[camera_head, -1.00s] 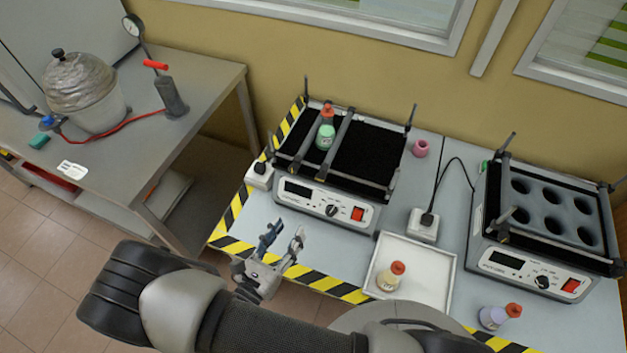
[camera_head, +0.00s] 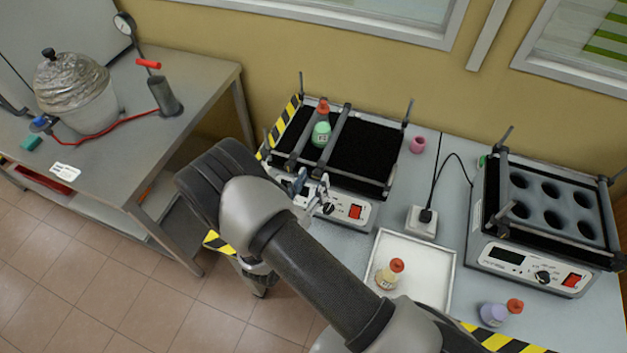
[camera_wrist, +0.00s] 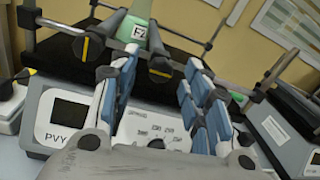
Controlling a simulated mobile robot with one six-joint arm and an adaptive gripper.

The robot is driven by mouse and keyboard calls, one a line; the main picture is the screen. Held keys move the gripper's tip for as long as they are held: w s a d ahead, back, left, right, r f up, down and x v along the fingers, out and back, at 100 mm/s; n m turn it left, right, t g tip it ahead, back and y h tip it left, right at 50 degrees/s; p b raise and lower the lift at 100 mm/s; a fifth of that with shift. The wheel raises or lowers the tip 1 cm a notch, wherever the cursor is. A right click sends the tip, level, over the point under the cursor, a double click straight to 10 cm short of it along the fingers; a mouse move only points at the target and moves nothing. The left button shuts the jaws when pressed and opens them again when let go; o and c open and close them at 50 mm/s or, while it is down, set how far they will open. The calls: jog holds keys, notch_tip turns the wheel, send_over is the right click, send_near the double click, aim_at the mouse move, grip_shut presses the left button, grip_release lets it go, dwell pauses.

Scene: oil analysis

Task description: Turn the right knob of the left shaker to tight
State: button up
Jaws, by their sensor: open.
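The left shaker (camera_head: 364,165) stands at the back of the bench, with a black top and two grey clamp bars. In the wrist view two dark knobs sit at the bars' front ends. The right knob (camera_wrist: 160,70) carries a yellow line that lies nearly level; the left knob (camera_wrist: 86,47) has an upright yellow line. My gripper (camera_head: 311,185) is open and empty at the shaker's front. In the wrist view its blue-padded fingers (camera_wrist: 158,66) stand either side of the right knob, seemingly without touching it. The arm hides the shaker's display in the head view.
A green bottle (camera_head: 321,134) with a red cap stands between the clamp bars. Below the right knob is the panel dial (camera_wrist: 156,143). A white tray (camera_head: 437,268) with a yellowish bottle (camera_head: 387,277) lies to the right. A second shaker (camera_head: 545,225) stands far right.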

jog(key=shift+w+d, duration=0.25)
jog(key=shift+w, duration=0.3)
jog(key=shift+c, duration=0.6)
grip_shut()
